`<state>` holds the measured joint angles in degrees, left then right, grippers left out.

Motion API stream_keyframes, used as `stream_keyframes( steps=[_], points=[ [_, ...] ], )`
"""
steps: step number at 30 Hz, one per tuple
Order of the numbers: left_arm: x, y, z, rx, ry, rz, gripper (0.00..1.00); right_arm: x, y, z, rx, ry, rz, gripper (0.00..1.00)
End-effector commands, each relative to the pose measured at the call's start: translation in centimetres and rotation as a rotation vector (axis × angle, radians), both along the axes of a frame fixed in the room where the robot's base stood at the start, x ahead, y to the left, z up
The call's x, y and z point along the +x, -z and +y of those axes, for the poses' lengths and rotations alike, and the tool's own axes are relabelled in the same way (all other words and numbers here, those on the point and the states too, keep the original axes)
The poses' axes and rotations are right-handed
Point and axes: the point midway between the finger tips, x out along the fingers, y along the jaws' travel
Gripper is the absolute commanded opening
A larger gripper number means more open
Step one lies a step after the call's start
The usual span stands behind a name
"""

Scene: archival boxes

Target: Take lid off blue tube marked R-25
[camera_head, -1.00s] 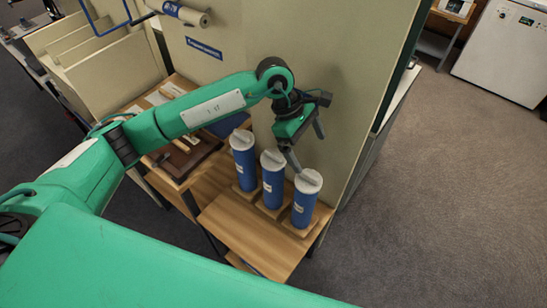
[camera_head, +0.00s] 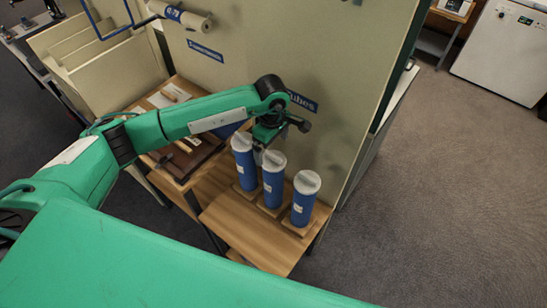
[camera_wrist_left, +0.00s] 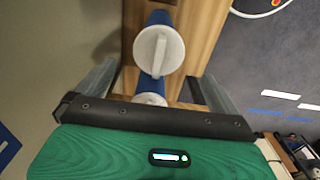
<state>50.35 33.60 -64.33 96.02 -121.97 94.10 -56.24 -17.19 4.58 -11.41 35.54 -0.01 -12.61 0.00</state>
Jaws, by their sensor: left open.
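Three blue tubes with white lids stand upright in a row on a wooden table: a left tube (camera_head: 243,164), a middle tube (camera_head: 272,186) and a right tube (camera_head: 303,207). Each has a pale label too small to read, so I cannot tell which is R-25. My left gripper (camera_head: 258,155) is open beside the left and middle lids, partly hidden behind them. In the left wrist view its fingers spread either side of a ridged white lid (camera_wrist_left: 160,52). A second lid (camera_wrist_left: 149,99) is mostly hidden by the gripper body. My right gripper is out of view.
The tubes sit on small wooden bases on the table (camera_head: 240,240). A tall beige panel (camera_head: 345,70) rises close behind them. A brown tray (camera_head: 190,160) lies to the left, near beige dividers (camera_head: 100,60). Open carpet lies to the right.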

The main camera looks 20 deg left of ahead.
Motion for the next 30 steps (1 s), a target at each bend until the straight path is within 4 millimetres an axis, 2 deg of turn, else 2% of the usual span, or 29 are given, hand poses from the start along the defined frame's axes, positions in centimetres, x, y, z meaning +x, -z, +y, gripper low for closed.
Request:
stream_keyframes(
  steps=[9, 14, 21, 23, 28, 29, 30],
  points=[
    [0.0, 3.1, -0.5, -0.001, -0.002, 0.005, 0.98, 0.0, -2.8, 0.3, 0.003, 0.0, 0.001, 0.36],
    [0.1, 4.8, -0.4, -0.001, -0.001, 0.003, 0.98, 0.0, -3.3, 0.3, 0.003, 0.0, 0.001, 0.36],
    [0.1, 5.1, -0.4, -0.001, 0.0, 0.0, 0.98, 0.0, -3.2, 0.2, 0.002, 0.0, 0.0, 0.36],
    [0.1, 5.1, -0.4, -0.001, 0.0, 0.0, 0.88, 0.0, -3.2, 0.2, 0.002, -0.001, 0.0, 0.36],
    [0.1, 5.1, -0.4, -0.001, -0.001, 0.0, 0.55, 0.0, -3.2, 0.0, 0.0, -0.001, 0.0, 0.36],
    [0.1, 5.1, -0.4, -0.001, 0.0, 0.0, 0.5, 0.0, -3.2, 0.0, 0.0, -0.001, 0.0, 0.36],
    [0.1, 5.1, -0.4, -0.001, -0.001, 0.0, 0.5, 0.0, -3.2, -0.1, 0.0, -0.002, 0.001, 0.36]
  ],
)
